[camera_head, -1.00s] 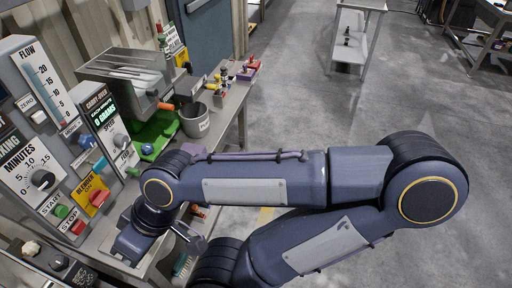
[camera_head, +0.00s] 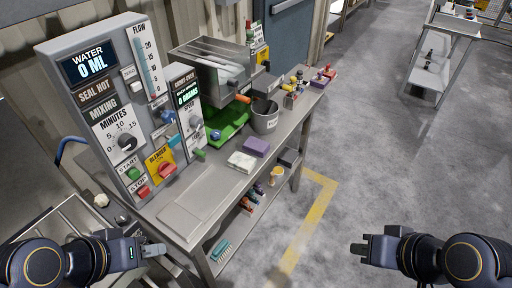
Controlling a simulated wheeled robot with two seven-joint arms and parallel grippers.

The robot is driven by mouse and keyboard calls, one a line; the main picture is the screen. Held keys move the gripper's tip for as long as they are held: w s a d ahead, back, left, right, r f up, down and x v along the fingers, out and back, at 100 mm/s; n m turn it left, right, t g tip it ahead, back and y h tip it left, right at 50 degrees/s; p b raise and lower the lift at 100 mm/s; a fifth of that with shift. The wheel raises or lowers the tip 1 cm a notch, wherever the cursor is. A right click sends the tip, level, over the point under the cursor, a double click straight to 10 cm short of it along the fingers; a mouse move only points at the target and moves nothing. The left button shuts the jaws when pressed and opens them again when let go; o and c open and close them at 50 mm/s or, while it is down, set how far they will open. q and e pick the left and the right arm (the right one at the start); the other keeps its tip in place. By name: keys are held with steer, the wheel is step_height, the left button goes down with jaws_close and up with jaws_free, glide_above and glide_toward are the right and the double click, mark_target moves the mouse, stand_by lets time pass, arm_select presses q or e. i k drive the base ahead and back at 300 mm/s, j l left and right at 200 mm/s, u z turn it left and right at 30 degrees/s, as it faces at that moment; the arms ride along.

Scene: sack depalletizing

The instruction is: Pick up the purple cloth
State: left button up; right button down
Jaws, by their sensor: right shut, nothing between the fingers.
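The purple cloth (camera_head: 256,147) is a small folded block lying on the metal workbench (camera_head: 185,205), just behind a white folded cloth (camera_head: 241,162). My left gripper (camera_head: 158,250) is at the lower left, in front of the bench's near end and well away from the purple cloth; its finger gap is not clear. My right gripper (camera_head: 358,248) is at the lower right over the open floor, shut and empty, pointing left, apart from the bench.
A control panel (camera_head: 108,125) with knobs and buttons stands along the wall. A grey bucket (camera_head: 265,118) and a green tray (camera_head: 228,122) sit behind the cloths. A lower shelf holds bottles and a teal brush (camera_head: 220,250).

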mark_target(255, 146)
steer(key=u, duration=2.1)
steer(key=z, duration=2.1)
steer(key=u, duration=0.75)
steer(key=i+l+u, duration=0.15)
steer(key=l+u, duration=0.15)
steer(key=i+l+u, duration=0.1)
steer(key=l+u, duration=0.5)
steer(key=l, duration=0.2)
steer(key=i+l+u, duration=0.1)
steer(key=l, duration=1.25)
steer(key=i+u, duration=0.05)
